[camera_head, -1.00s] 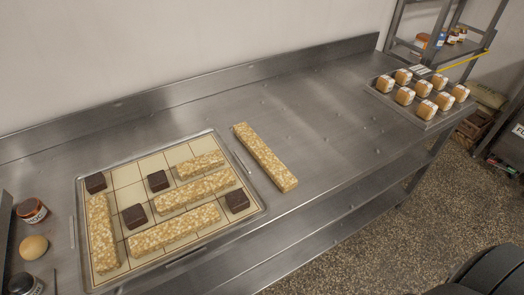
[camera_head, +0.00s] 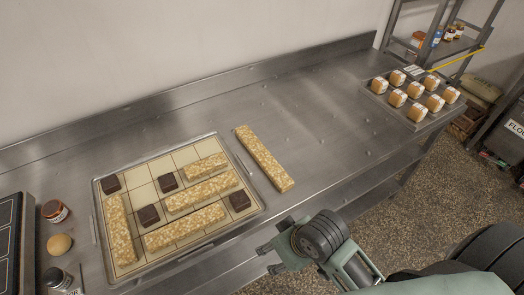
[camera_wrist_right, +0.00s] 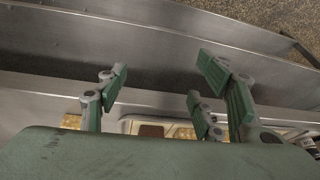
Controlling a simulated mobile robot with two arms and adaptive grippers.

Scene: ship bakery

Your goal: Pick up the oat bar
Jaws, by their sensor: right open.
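A long oat bar (camera_head: 264,158) lies alone on the steel counter, just right of the tray. More oat bars lie on the gridded tray (camera_head: 262,209): an upright one (camera_head: 120,230) at its left, a short one (camera_head: 206,167), and two long ones, the middle (camera_head: 203,191) and the front (camera_head: 185,226). My right gripper (camera_head: 268,262) is open and empty in front of the counter's front edge, below the lone bar. Its open fingers show in the right wrist view (camera_wrist_right: 165,90), where the bars are mostly hidden. My left gripper is not in view.
Dark brown blocks (camera_head: 168,183) sit among the bars on the tray. A jar (camera_head: 55,211), a round tan item (camera_head: 59,244) and a dark-lidded jar (camera_head: 55,279) stand at the left. A tray of small loaves (camera_head: 417,115) stands at the far right. The counter between is clear.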

